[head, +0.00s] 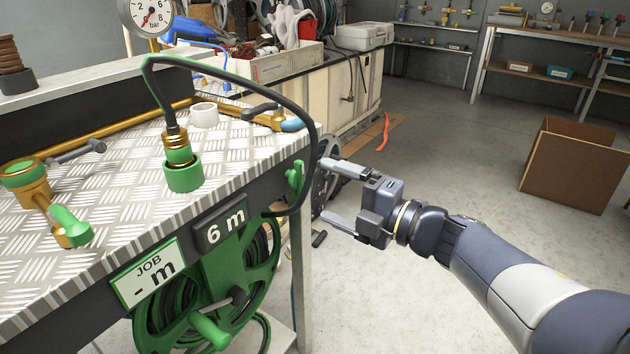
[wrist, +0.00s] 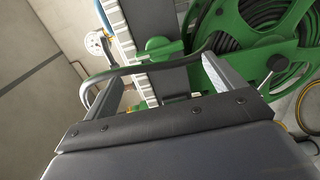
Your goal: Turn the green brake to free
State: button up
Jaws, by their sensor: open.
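The green brake appears to be the small green knob (head: 294,177) on the bench's front edge, right of the "6 m" display (head: 221,229). The green reel (head: 262,268) hangs below with a dark hose wound on it. My gripper (head: 325,190) is open and empty, to the right of the knob, its two fingers pointing left towards it with a gap between. In the wrist view, a green part (wrist: 157,48), likely the same knob, shows between the fingers and beyond them. Which setting the brake stands at cannot be told.
A black hose (head: 312,120) loops off the bench (head: 120,155) close to the knob and my fingertips. The "JOB - m" sign (head: 149,274) sits on the bench front. A cardboard box (head: 570,165) stands on the right. The floor between is mostly clear.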

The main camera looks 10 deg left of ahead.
aim_at(302, 181)
jog(key=shift+p+v, duration=0.35)
jog(key=shift+v, duration=2.05)
jog(key=shift+a, duration=0.1)
jog(key=b+x, duration=0.2)
jog(key=x, duration=0.8)
jog(key=shift+w+a, duration=0.2)
jog(key=shift+a, duration=0.15)
